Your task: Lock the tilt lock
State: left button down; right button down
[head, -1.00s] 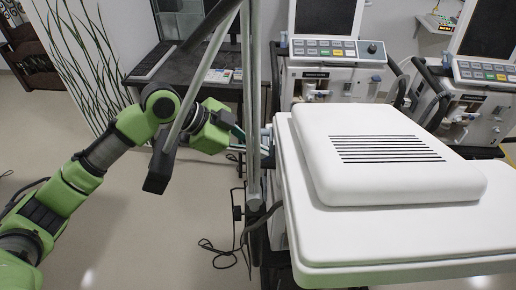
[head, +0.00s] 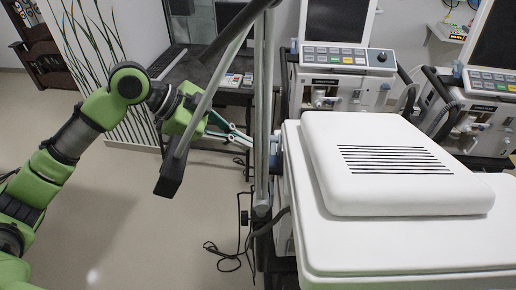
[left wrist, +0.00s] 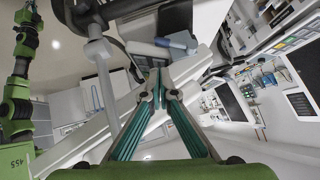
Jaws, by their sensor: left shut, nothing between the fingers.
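A pale lever with a blue end (left wrist: 178,42) shows just beyond my fingertips in the left wrist view. It may be the tilt lock, but I cannot tell for sure. My left gripper (head: 250,143) is shut and empty beside the upright metal pole, left of the white-topped machine (head: 400,245). In the left wrist view the left gripper's (left wrist: 160,74) teal fingers meet at the tips, a little short of the lever; I cannot tell whether they touch it. In the head view the pole partly hides the area at the fingertips. My right gripper is not in view.
The upright pole (head: 263,110) and a slanted bar with a dark end (head: 170,178) stand close around my left arm. A black cable (head: 228,255) lies on the floor. A dark desk (head: 215,72) and ventilators (head: 340,90) stand behind. Floor at left is clear.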

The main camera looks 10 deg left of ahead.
pick_arm(q)
jog(key=v, duration=0.4)
jog(key=shift+w, duration=0.1)
dwell(0.3)
